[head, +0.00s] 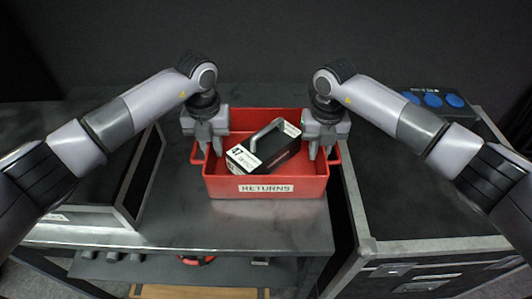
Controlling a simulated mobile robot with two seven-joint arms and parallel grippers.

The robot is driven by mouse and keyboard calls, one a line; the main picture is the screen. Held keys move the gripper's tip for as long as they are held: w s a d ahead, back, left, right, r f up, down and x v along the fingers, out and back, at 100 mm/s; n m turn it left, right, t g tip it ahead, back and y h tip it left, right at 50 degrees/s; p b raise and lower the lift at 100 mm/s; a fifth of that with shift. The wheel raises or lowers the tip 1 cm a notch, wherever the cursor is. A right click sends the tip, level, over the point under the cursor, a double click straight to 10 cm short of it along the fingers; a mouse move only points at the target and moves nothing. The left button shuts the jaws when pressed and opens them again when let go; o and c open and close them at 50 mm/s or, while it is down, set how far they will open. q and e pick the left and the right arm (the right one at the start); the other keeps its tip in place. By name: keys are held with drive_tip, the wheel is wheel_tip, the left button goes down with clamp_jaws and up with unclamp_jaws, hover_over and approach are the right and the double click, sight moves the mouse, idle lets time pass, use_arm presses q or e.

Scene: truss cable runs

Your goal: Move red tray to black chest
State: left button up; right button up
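The red tray (300,188), labelled RETURNS, sits on the dark table, near its right edge. It holds a black and white boxy item with a handle (262,148), lying at a slant. My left gripper (210,150) is at the tray's left side handle, its fingers apart, one on each side of the tray's left edge. My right gripper (321,152) is at the right side handle in the same way, fingers apart. The fingertips partly hide the handles, and contact is unclear. The black chest (420,220), with metal edges and latches, stands to the right of the table.
A control box with blue round tops (433,100) lies at the back of the chest; the chest's front top is clear. A dark metal-edged case (130,190) stands left of the tray. A narrow gap separates table and chest. A lower shelf (230,272) holds small items.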

use_arm(q)
drive_tip(key=shift+f, duration=0.4)
use_arm(e)
drive_tip(key=shift+f, duration=0.4)
use_arm(q)
drive_tip(key=shift+c, duration=0.3)
use_arm(e)
drive_tip(key=shift+c, duration=0.3)
use_arm(q)
clamp_jaws()
use_arm(e)
clamp_jaws()
use_arm(q)
drive_tip(key=shift+w+r, duration=0.1)
drive_tip(key=shift+r, duration=0.05)
use_arm(e)
drive_tip(key=shift+w+r, duration=0.1)
drive_tip(key=shift+r, duration=0.05)
use_arm(q)
drive_tip(key=shift+r, duration=0.1)
use_arm(e)
drive_tip(key=shift+r, duration=0.1)
